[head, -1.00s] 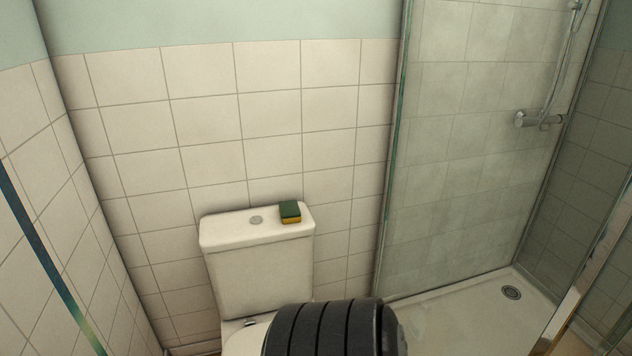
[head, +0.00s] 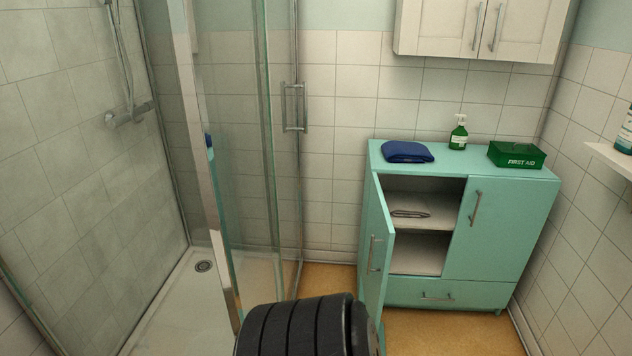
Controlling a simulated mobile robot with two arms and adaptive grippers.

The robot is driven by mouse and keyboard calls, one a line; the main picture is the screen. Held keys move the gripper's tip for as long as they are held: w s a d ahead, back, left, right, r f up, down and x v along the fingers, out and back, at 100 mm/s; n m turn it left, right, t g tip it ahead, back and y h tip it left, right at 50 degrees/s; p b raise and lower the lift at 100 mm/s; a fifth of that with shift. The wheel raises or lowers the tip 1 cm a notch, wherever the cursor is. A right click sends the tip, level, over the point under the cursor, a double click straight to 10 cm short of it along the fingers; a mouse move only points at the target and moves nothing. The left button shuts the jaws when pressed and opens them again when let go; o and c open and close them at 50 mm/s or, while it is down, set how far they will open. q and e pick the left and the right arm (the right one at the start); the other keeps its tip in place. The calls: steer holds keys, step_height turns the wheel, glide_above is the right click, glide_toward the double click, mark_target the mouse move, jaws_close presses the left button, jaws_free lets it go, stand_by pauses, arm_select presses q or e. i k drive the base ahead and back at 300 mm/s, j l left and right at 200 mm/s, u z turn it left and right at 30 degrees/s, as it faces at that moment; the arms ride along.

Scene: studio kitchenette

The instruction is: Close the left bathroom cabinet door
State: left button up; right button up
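A teal bathroom cabinet (head: 475,293) stands against the back wall at the right of the head view. Its left door (head: 376,240) is swung open toward me, hinged on the left side, with a vertical metal handle (head: 373,253) on it. The open compartment shows a shelf with a folded grey cloth (head: 409,207). The right door (head: 502,230) is shut. A dark ribbed part of my own arm is at the bottom middle and overlaps the low area near the open door. Neither gripper is in view.
A glass shower enclosure (head: 235,150) stands left of the cabinet. A blue towel (head: 406,151), a green soap bottle (head: 458,133) and a green first aid box (head: 516,154) are on the cabinet top. A white wall cabinet (head: 432,30) hangs above. Orange floor (head: 440,332) shows in front.

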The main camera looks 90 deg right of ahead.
mark_target(381, 232)
steer(key=z, duration=2.4)
